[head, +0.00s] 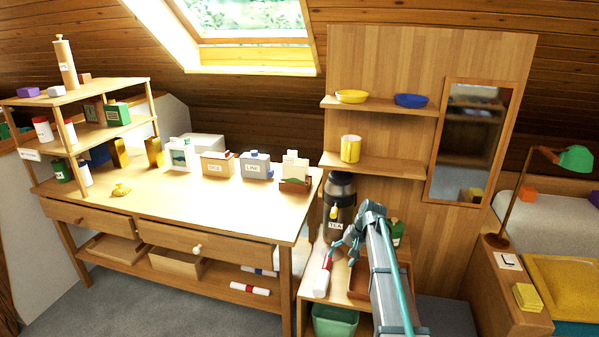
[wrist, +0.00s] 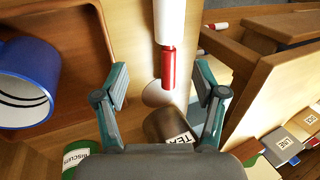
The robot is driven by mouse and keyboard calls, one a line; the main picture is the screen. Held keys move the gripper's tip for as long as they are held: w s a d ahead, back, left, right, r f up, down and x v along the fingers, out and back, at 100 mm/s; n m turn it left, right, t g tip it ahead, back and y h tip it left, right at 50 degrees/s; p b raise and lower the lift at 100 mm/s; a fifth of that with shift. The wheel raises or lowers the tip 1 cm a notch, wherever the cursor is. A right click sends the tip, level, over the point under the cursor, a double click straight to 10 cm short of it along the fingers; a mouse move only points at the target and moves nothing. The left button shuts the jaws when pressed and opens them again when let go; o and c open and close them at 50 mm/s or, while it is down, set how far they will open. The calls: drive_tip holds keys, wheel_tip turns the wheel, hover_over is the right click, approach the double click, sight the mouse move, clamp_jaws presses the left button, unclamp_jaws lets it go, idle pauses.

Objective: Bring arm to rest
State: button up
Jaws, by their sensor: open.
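My gripper (head: 341,248) hangs over the small low cabinet to the right of the workbench. In the wrist view my gripper (wrist: 162,86) has its two fingers spread wide, with nothing held between them. A red and white cylinder (wrist: 168,68) shows beyond and between the fingertips, apart from both. In the head view the red and white cylinder (head: 322,276) is on the cabinet top, just left of my gripper. My arm comes up from the lower right and hides part of the cabinet top.
A dark TEA canister (head: 340,197) stands close behind my gripper. A blue mug (wrist: 25,82) and a green BISCUIT tin (wrist: 82,160) are also nearby. Wall shelves (head: 375,165) hold a yellow mug (head: 350,149) and bowls. The workbench (head: 190,203) has clear room at its front.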

drive_tip(key=s+a+f+n+g+h, duration=0.1)
drive_tip(key=s+f+g, duration=0.1)
drive_tip(key=s+f, duration=0.9)
drive_tip(key=s+a+f+n+g+h+p, duration=0.1)
drive_tip(key=s+f, duration=0.9)
drive_tip(key=s, duration=1.9)
drive_tip(key=s+a+f+n+g+h+p, duration=0.1)
drive_tip(key=s+f+g, duration=0.4)
drive_tip(key=s+f, duration=0.6)
drive_tip(key=s+a+h, duration=0.1)
drive_tip(key=s, duration=0.8)
drive_tip(key=shift+s+a+f+n, duration=0.3)
drive_tip(key=shift+s, duration=0.1)
